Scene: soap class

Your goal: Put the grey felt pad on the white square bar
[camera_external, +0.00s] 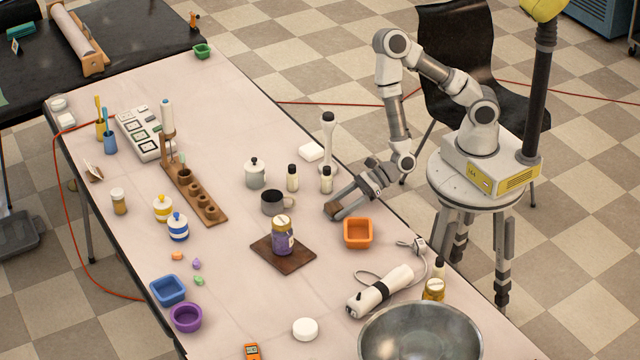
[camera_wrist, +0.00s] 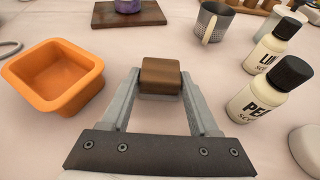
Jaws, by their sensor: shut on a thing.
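My gripper (camera_external: 337,208) reaches in low over the table from the right. In the wrist view its fingers (camera_wrist: 160,88) are shut on a small brown block (camera_wrist: 160,72), held between the tips. A second small white block (camera_external: 66,120) lies at the far left end.
Two cream bottles with black caps (camera_wrist: 275,42) (camera_wrist: 262,88) stand right of my gripper. An orange square bowl (camera_external: 358,233) is to its left in the wrist view. A grey mug (camera_external: 274,202) and a purple jar (camera_external: 283,236) on a dark board (camera_external: 270,255) stand beyond.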

